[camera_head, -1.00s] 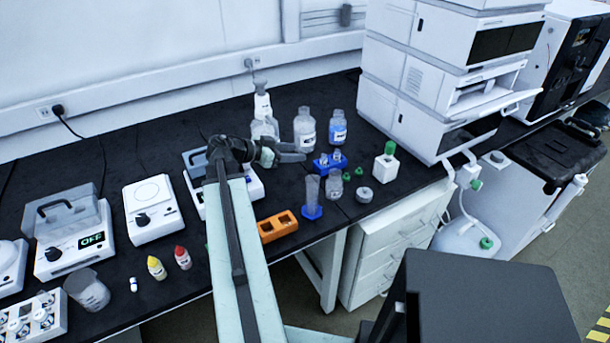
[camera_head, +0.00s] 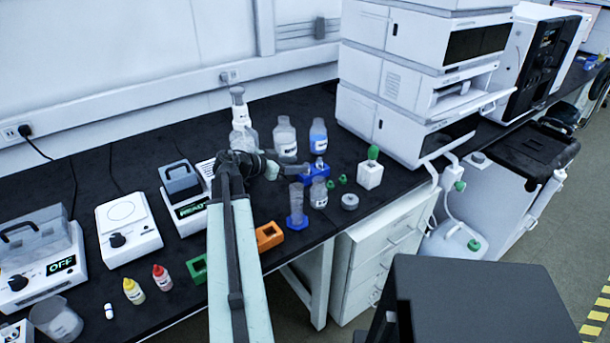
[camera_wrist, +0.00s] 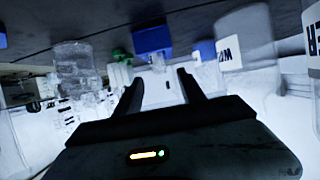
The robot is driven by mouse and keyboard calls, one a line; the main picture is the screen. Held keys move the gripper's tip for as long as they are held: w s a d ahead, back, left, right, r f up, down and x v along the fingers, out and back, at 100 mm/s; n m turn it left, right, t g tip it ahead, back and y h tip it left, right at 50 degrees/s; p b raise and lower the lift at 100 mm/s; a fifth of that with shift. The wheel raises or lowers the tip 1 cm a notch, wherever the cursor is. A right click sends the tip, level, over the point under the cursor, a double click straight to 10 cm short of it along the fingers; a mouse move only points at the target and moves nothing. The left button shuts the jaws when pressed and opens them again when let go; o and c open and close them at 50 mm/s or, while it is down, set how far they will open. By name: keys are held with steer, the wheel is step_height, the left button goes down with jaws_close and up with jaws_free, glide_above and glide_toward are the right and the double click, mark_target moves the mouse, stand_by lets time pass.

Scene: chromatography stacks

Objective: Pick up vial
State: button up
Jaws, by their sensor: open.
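A small clear vial (camera_head: 319,163) stands in a blue rack (camera_head: 311,178) on the black bench in the head view. My gripper (camera_head: 289,171) is at the left side of the rack, partly overlapping it in the picture. The wrist view looks upside down, with the dark bench at the top. There my gripper (camera_wrist: 160,88) has two dark fingers spread apart with nothing held between them. The blue rack (camera_wrist: 152,38) shows beyond the fingertips. A pale, blurred shape below it may be the vial, but I cannot tell for sure.
Clear bottles (camera_head: 285,140) and a blue-liquid bottle (camera_head: 318,137) stand behind the rack. A cylinder with a blue base (camera_head: 297,221), a jar (camera_head: 318,193) and a green-capped white bottle (camera_head: 370,174) stand close by. An orange block (camera_head: 269,236) lies near the front edge.

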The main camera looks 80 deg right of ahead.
mark_target(307, 164)
steer(key=b+x, duration=0.1)
steer(key=x, duration=0.2)
steer(key=shift+s+d+f, duration=0.15)
steer(key=shift+s+d, duration=0.05)
steer(key=shift+s, duration=0.05)
jaws_close()
step_height(307, 164, up, 18)
steer(key=p, duration=1.8)
